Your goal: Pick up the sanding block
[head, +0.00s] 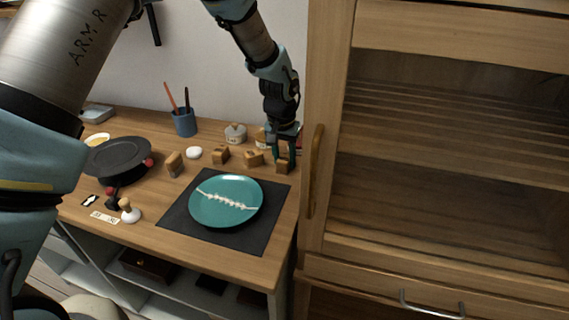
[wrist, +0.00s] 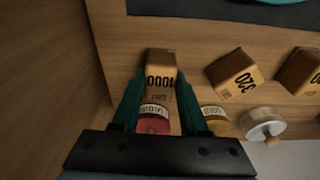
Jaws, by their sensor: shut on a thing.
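A brown sanding block marked 1000 (wrist: 161,66) is between the green fingers of my gripper (wrist: 159,84) in the wrist view. My gripper (head: 285,152) is shut on it at the back right of the bench in the head view, where the block (head: 283,168) shows below the fingers. I cannot tell whether the block touches the bench. Another sanding block marked 320 (wrist: 233,75) sits beside it, apart from the fingers. More blocks stand to the left in the head view, including one nearby (head: 253,158) and one farther left (head: 174,164).
A teal plate with a pale seam (head: 222,217) lies on a dark mat (head: 270,233) in front. A red-labelled jar (wrist: 153,120), a gold-topped jar (wrist: 216,119) and a white pot (head: 236,134) stand close behind. A tall wooden cabinet (head: 325,225) borders the bench's right side.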

